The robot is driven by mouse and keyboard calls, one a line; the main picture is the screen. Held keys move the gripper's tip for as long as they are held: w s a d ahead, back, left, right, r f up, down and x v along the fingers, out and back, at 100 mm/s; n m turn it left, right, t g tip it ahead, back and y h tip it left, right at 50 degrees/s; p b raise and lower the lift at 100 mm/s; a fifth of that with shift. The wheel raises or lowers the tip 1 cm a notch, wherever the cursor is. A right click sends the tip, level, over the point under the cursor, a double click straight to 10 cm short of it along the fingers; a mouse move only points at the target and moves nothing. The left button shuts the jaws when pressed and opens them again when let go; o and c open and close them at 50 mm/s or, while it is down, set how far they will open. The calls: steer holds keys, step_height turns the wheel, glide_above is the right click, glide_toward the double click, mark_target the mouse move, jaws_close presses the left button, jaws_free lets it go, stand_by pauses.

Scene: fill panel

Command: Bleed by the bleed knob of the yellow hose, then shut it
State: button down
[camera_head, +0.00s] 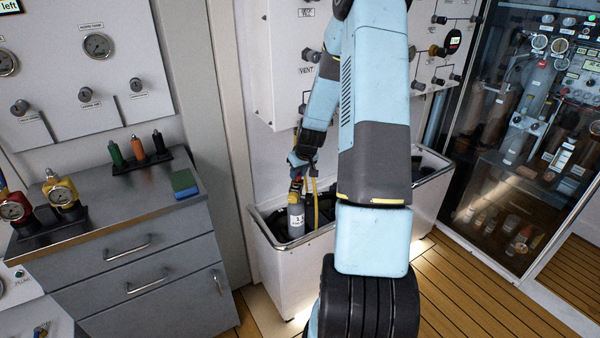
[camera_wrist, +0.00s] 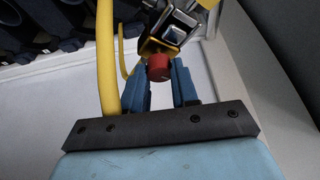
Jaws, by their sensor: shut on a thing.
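The yellow hose (camera_wrist: 106,60) runs down the left side of the wrist view; in the head view it hangs as a thin yellow line (camera_head: 316,205) at the bin. A red knob (camera_wrist: 159,68) sits on a metal and yellow fitting (camera_wrist: 175,28) in the wrist view. My gripper (camera_wrist: 162,78) has its two blue fingers on either side of the red knob, shut on it. In the head view my gripper (camera_head: 301,163) is above a grey cylinder (camera_head: 296,217) marked 1. The contact there is too small to see clearly.
The white bin (camera_head: 275,262) holds the cylinder, its raised rim close around it. A white panel (camera_head: 285,75) with a VENT knob stands behind.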

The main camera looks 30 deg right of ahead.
steer(key=shift+a, duration=0.1)
steer(key=shift+w+a+m+h, duration=0.1)
steer(key=shift+m+h, duration=0.4)
steer(key=shift+m, duration=0.9)
steer(key=shift+a+m+h, duration=0.1)
steer(key=shift+m+h, duration=0.4)
steer(key=shift+m, duration=0.9)
steer(key=shift+m+g+h, duration=0.4)
steer(key=shift+m+g, duration=0.05)
steer(key=shift+m, duration=0.85)
steer(key=shift+m+g+h, duration=0.4)
steer(key=shift+m+g, duration=0.05)
steer(key=shift+m, duration=1.15)
steer(key=c, duration=0.8)
jaws_free()
steer(key=shift+c, duration=0.2)
steer(key=shift+r, duration=0.1)
